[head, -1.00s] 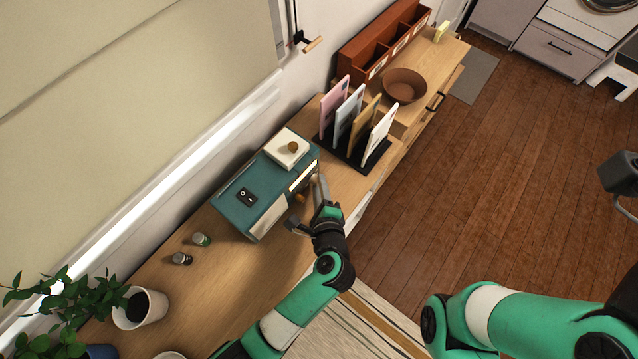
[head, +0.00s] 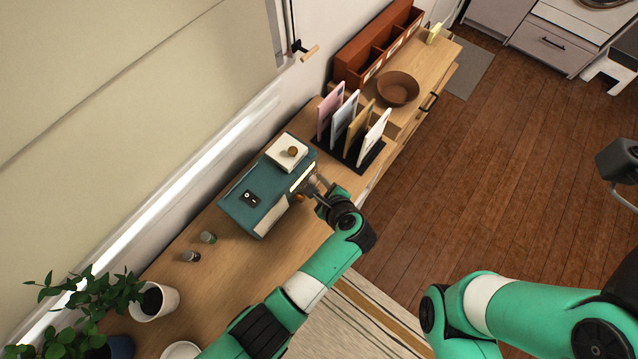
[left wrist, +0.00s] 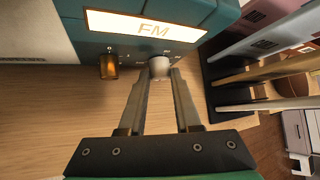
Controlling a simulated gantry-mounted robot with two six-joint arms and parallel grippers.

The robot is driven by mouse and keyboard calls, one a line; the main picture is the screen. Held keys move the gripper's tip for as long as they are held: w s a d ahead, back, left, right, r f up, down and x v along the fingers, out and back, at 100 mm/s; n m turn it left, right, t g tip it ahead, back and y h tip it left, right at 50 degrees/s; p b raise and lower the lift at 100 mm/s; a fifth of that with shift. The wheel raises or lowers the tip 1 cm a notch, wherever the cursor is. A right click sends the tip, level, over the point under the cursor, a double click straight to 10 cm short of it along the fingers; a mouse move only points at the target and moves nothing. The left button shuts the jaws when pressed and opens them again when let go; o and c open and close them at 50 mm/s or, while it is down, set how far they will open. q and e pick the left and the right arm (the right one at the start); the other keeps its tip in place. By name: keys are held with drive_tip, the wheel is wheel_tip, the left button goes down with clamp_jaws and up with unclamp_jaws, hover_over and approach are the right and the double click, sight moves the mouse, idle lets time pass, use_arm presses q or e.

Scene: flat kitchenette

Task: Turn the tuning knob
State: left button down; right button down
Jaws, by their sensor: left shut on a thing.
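The teal radio (head: 258,190) stands on the wooden counter, its front with a lit FM display (left wrist: 150,27) facing my left arm. In the left wrist view the pale round tuning knob (left wrist: 159,66) sits below the display, right of an orange-brown knob (left wrist: 109,67). My left gripper (head: 315,189) is at the radio's front, its fingers shut on the pale knob; its fingertips (left wrist: 160,74) lie on either side of it. In the head view the fingers largely hide this knob. My right arm shows at the lower right, but its gripper is out of view.
A black rack (head: 349,155) with several upright cards stands close beside the radio. A brown bowl (head: 398,88) is farther back. Two small jars (head: 190,257) and a potted plant (head: 152,302) stand on the near side. The counter in front of the jars is clear.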

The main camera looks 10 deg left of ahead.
use_arm(q)
drive_tip(key=c, duration=0.6)
unclamp_jaws()
drive_tip(key=p+v, duration=0.3)
drive_tip(key=v, duration=0.8)
drive_tip(key=shift+s, duration=0.25)
drive_tip(key=shift+d+r, duration=0.1)
drive_tip(key=shift+r, duration=0.05)
